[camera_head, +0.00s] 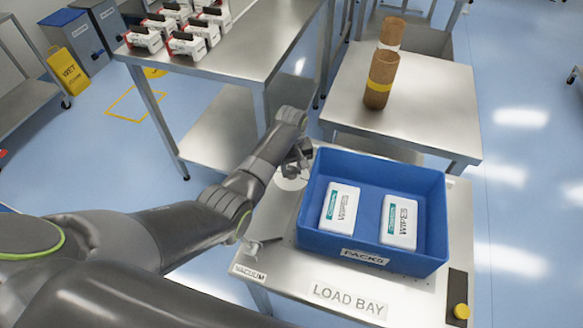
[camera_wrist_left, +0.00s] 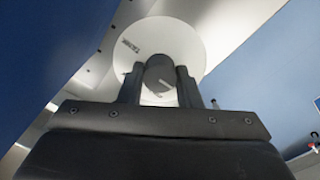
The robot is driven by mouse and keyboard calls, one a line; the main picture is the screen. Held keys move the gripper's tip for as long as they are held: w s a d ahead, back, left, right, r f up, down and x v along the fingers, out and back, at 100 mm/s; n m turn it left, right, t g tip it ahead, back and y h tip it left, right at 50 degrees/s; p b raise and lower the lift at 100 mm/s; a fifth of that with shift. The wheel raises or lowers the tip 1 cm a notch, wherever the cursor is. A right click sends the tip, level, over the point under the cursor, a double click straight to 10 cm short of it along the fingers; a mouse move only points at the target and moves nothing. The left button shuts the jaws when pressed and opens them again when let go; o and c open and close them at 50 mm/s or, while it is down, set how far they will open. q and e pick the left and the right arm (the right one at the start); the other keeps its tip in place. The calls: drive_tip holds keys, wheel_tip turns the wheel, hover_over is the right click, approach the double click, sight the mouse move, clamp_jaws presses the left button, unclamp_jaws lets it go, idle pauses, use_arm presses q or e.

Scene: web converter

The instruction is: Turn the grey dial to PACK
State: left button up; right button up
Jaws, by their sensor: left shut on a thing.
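The grey dial (camera_wrist_left: 158,74) is a dark round knob on a white disc (camera_wrist_left: 160,38) in the left wrist view. My left gripper (camera_wrist_left: 159,90) is shut on the dial, one finger on each side. Small dark markings show on the disc, and a light mark shows near the knob, but I cannot read PACK or tell the setting. In the head view my left gripper (camera_head: 295,166) reaches down over the white disc (camera_head: 290,184), left of the blue bin, and hides the dial. My right gripper is not in view.
The blue bin (camera_head: 366,262), labelled PACKS, holds two white wipes packs (camera_head: 341,207) close to my left gripper. A lever (camera_head: 256,245) stands by the VACUUM label. A yellow button (camera_head: 461,311) is at the front right. Brown rolls (camera_head: 380,82) stand on a table behind.

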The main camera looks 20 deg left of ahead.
use_arm(q)
drive_tip(key=shift+r+m+p, duration=0.15)
drive_tip(key=shift+m+p, duration=0.75)
drive_tip(key=shift+m, duration=0.2)
drive_tip(key=m+p, duration=0.1)
drive_tip(key=m, duration=0.1)
drive_tip(key=shift+m, duration=0.3)
drive_tip(key=m+p, duration=0.2)
drive_tip(key=m, duration=0.1)
drive_tip(key=shift+m, duration=0.3)
drive_tip(key=m, duration=0.3)
drive_tip(key=shift+m+p, duration=0.3)
drive_tip(key=shift+p, duration=0.1)
drive_tip(key=m+p, duration=0.1)
drive_tip(key=m, duration=1)
drive_tip(key=shift+w+m, duration=0.1)
drive_tip(key=shift+m, duration=0.3)
drive_tip(key=shift+p, duration=0.3)
